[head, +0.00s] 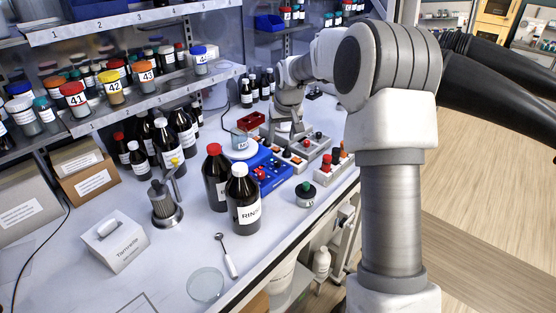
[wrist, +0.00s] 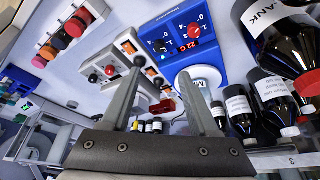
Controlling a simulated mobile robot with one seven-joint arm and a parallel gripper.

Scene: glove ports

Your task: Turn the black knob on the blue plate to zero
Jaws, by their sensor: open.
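The blue plate (wrist: 212,55) shows at the upper middle of the wrist view, and on the bench in the head view (head: 283,179). It carries a black knob (wrist: 160,46) and a red knob (wrist: 194,30), each beside printed numbers, and a red lit display. I cannot read which number the black knob points at. My gripper (wrist: 160,70) is open and empty. In the wrist view the black knob shows just beyond the gap between the fingertips, with no contact visible. In the head view my gripper is over the far side of the plate, its fingers partly hidden.
Dark bottles, one with a white cap (head: 238,170), stand close to the plate. A red tray (head: 251,119) lies behind. The bench front is partly clear.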

